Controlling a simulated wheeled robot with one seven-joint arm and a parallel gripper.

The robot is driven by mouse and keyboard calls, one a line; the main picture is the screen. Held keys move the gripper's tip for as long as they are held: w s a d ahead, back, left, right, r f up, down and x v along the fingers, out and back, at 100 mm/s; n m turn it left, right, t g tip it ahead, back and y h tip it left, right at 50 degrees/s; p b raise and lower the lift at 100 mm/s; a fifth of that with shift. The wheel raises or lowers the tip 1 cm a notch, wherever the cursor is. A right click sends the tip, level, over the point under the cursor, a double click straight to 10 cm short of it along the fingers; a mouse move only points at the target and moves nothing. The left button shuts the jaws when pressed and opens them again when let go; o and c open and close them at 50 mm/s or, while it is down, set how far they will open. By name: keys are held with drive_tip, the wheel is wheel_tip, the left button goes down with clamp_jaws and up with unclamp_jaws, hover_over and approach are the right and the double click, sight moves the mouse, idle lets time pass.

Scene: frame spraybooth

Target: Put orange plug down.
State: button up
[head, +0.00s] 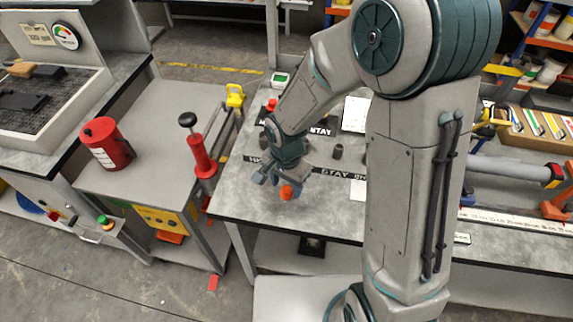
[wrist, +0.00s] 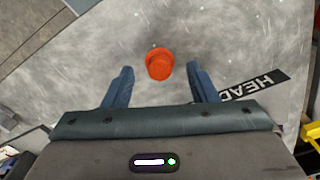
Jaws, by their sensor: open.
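The orange plug (head: 286,192) is small and round, and it is at the front left part of the grey worktable (head: 235,200). In the wrist view the orange plug (wrist: 160,64) shows against the grey tabletop, just beyond and between the two blue fingertips. My gripper (head: 270,180) is low over the table, beside the plug. In the wrist view my gripper (wrist: 160,80) has its fingers wide apart, with a gap on both sides of the plug. I cannot tell whether the plug's underside rests fully on the table.
A black label strip (wrist: 252,84) reading "HEAD" lies near the right finger. A dark cylinder (head: 338,151) stands on the table farther right. A red canister (head: 107,143) and a red hand pump (head: 199,150) are on the left. The table's front left corner is bare.

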sight(286, 189)
wheel_tip(286, 189, up, 10)
drive_tip(key=f, duration=0.1)
drive_tip(key=s+d+r+n+t, duration=0.1)
drive_tip(key=s+d+r+n, duration=0.2)
drive_tip(key=s+d+r, duration=0.2)
drive_tip(key=s+d+r+n+t, duration=0.2)
drive_tip(key=s+d+r, duration=0.3)
drive_tip(key=d, duration=0.5)
drive_tip(key=shift+s+d+r+n+t, duration=0.15)
drive_tip(key=shift+d+r+n+t, duration=0.15)
drive_tip(key=shift+r+n, duration=0.4)
